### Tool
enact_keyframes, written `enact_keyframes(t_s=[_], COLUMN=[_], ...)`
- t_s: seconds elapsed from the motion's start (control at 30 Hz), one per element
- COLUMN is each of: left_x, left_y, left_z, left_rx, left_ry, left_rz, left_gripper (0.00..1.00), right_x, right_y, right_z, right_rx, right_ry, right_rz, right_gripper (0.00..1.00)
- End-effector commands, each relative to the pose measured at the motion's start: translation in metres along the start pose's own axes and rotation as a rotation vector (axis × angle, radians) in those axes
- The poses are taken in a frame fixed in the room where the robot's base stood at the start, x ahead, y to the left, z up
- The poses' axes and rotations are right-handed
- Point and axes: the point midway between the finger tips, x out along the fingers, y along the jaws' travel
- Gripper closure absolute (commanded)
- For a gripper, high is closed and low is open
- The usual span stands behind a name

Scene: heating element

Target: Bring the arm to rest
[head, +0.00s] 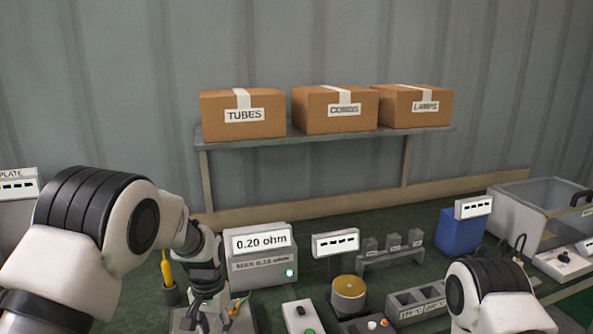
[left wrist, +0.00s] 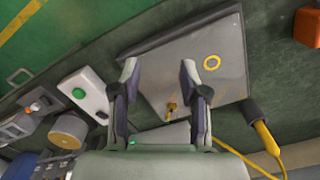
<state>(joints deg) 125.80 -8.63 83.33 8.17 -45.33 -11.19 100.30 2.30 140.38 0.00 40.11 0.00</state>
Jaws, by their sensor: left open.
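My left arm comes in from the left in the head view, with its wrist bent down. My left gripper (head: 208,316) hangs in front of the meter box (head: 262,262), which reads 0.20 ohm and has a green light lit. In the left wrist view the gripper (left wrist: 159,72) is open, with nothing between its fingers. Below it lies a grey plate (left wrist: 225,65) with a yellow ring mark and a small brass-coloured piece (left wrist: 171,109). My right arm shows at the lower right of the head view; its gripper is out of view.
A yellow-handled probe (head: 166,268) stands in a dark holder left of the meter. A button box (head: 303,317), a gold-topped cylinder (head: 349,294), a slotted grey tray (head: 417,303) and a blue box (head: 461,230) stand to the right. Cartons (head: 336,110) sit on a shelf behind.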

Motion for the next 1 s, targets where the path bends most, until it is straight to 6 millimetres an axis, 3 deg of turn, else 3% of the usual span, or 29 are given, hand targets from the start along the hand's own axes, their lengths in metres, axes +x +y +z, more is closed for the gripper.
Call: enact_keyframes(t_s=[0.27,0.47,0.57,0.67,0.73,0.8,0.83,0.9,1.0], left_x=[0.067,0.132,0.173,0.218,0.242,0.25,0.249,0.242,0.235], left_y=[-0.004,-0.007,-0.008,-0.007,-0.003,0.002,0.004,0.005,0.004], left_z=[0.05,0.116,0.168,0.243,0.304,0.354,0.367,0.377,0.366], left_rx=[-0.03,-0.059,-0.086,-0.12,-0.15,-0.179,-0.189,-0.209,-0.227], left_ry=[-0.154,-0.284,-0.345,-0.393,-0.397,-0.354,-0.321,-0.218,-0.072], left_rz=[0.042,0.068,0.074,0.072,0.063,0.049,0.043,0.028,0.011], left_gripper=[0.56,0.56,0.56,0.56,0.56,0.56,0.56,0.56,0.56], right_x=[0.004,0.007,0.009,0.012,0.014,0.015,0.015,0.014,0.014], right_y=[0.0,0.0,0.0,0.0,0.0,0.0,0.0,0.0,0.0], right_z=[0.0,0.0,0.0,0.0,0.0,0.0,0.0,0.0,0.0], right_rx=[0.0,0.0,0.0,0.0,0.0,0.0,0.0,0.0,0.0], right_ry=[0.0,-0.001,-0.001,0.0,0.0,0.0,0.0,-0.001,-0.001], right_rz=[0.0,0.0,0.0,0.0,0.0,0.0,0.0,0.0,0.0], right_gripper=[1.0,1.0,1.0,1.0,1.0,1.0,1.0,1.0,1.0])
